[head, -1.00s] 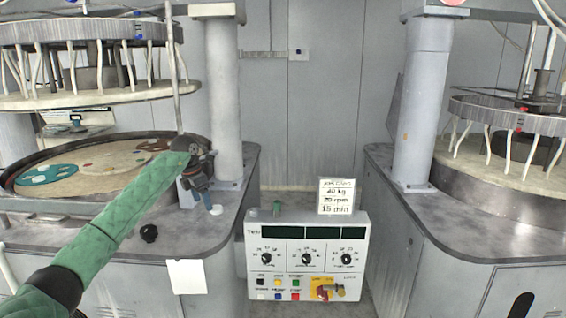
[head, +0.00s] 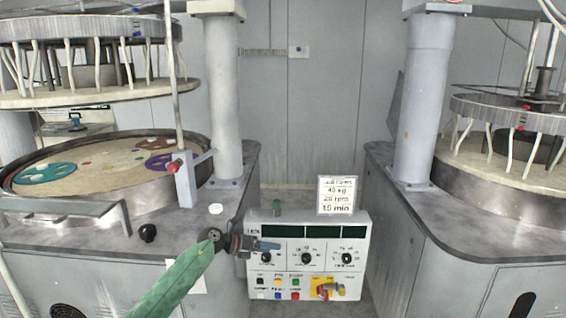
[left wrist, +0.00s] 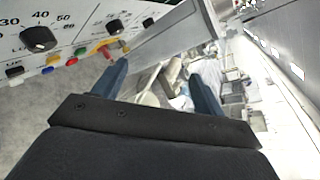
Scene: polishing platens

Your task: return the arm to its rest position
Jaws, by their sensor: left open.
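My left arm, in a green quilted sleeve, comes in from the bottom left of the head view. My left gripper (head: 262,246) is in front of the upper left part of the control panel (head: 307,231), near its left knob. I cannot tell whether it touches the panel. In the left wrist view the two blue fingers of the left gripper (left wrist: 160,88) are apart with nothing held between them. The panel's knob (left wrist: 38,39) and coloured buttons show at the upper left there. My right gripper is not in view.
The left polishing machine has a platen (head: 110,160) with coloured carrier discs, and a grey table edge with a black knob (head: 148,233). A right machine (head: 500,215) stands opposite. A sign (head: 337,194) stands on the panel. The floor between the machines is partly clear.

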